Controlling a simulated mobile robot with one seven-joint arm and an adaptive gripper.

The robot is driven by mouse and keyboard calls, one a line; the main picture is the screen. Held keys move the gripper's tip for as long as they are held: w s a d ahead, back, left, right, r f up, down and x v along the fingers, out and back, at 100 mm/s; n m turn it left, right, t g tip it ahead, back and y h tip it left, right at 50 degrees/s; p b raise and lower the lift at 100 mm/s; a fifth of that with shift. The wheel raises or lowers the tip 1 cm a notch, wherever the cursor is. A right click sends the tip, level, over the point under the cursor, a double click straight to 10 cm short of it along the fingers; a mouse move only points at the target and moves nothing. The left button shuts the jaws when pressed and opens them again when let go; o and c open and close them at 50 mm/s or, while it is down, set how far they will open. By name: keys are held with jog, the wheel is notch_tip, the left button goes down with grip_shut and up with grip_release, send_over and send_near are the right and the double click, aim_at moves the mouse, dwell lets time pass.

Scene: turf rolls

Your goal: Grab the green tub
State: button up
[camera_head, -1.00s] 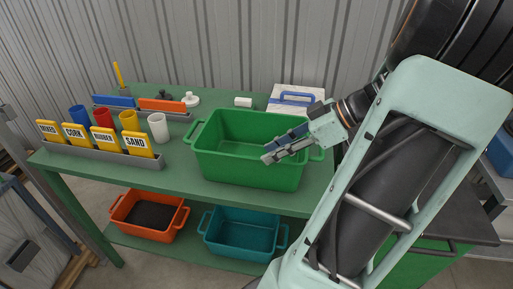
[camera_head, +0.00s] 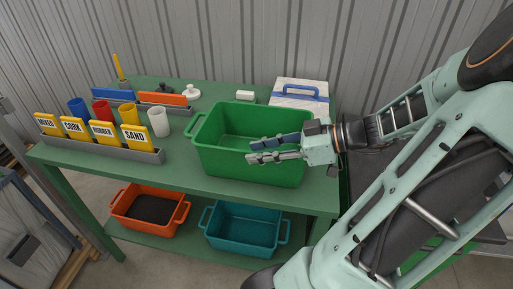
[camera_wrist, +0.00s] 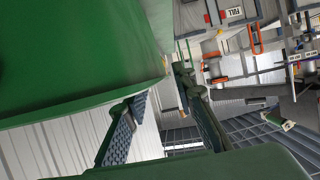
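The green tub (camera_head: 222,158) stands upright and looks empty on the green workbench, with a handle at its left end. My gripper (camera_head: 250,150) is at the tub's right front, its fingers pointing left across the front rim. The two fingers are apart with nothing visibly held between them. They hide part of the rim and the tub's right end. In the wrist view the tub (camera_wrist: 70,50) fills the upper left, close to the open fingers (camera_wrist: 162,88). I cannot tell whether a finger touches the tub.
A labelled rack (camera_head: 100,145) and coloured cups stand left of the tub. A white case with a blue handle (camera_head: 300,93) lies behind it. On the lower shelf are an orange tub (camera_head: 150,209) with dark contents and a teal tub (camera_head: 243,231). A corrugated wall closes the back.

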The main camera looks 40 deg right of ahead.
aim_at(248, 152)
jog(key=x, duration=0.3)
jog(key=shift+w, duration=0.25)
grip_shut()
